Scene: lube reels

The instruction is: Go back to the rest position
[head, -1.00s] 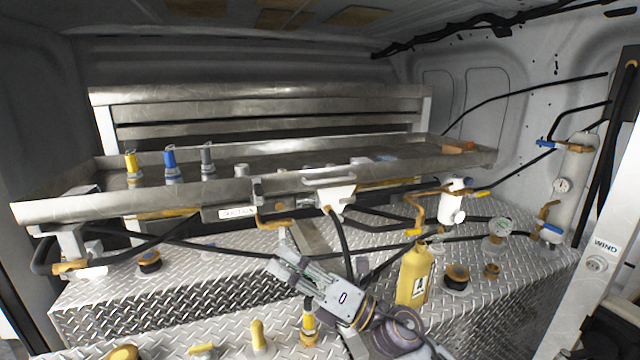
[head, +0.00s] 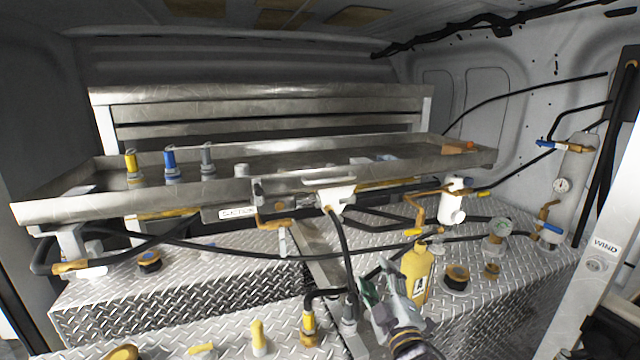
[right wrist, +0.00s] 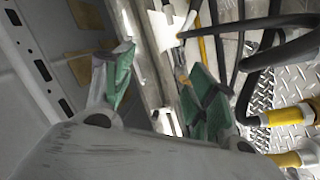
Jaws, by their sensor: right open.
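My right gripper (head: 380,284) is at the lower middle of the head view, above the diamond-plate boxes and just left of the yellow bottle (head: 415,270). Its green-padded fingers point up and away from me. In the right wrist view, the right gripper (right wrist: 162,85) shows its two fingers spread apart with nothing between them. My left gripper is in neither view.
A long metal tray (head: 330,160) with yellow, blue and grey nozzles spans the back. Black hoses hang below it, one close to my right gripper. Diamond-plate boxes (head: 180,295) with yellow-capped fittings lie in front.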

